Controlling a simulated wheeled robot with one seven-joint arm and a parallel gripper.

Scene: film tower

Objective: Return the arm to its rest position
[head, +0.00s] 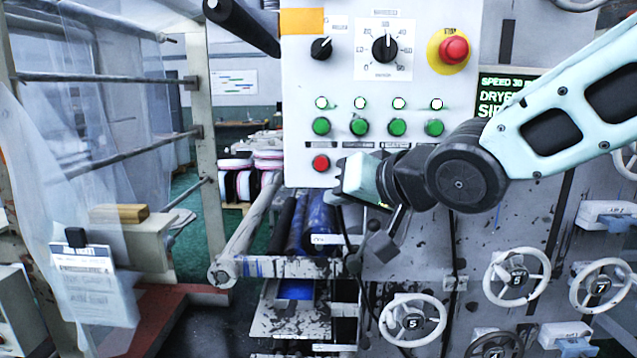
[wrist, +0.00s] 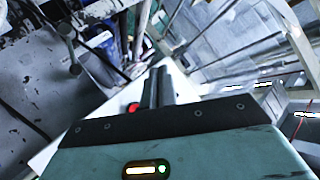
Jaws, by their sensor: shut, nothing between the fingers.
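My arm (head: 560,110) reaches in from the right in the head view, bent at a large dark joint. My gripper (head: 335,195) is at its left end, in front of the lower part of the white control panel (head: 300,80). It overlaps the panel's lower edge in the picture; I cannot tell how far apart they are. In the wrist view my gripper (wrist: 160,75) has its two dark fingers together, with nothing between them. A red button (wrist: 132,107) shows just left of the fingers, and also in the head view (head: 320,163).
The panel carries dials, a red stop button (head: 453,50) and several green buttons. Below it are blue rollers (head: 318,225) and white handwheels (head: 413,320). A dark display (head: 508,90) is partly behind my arm. Clear plastic film (head: 75,160) hangs at the left.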

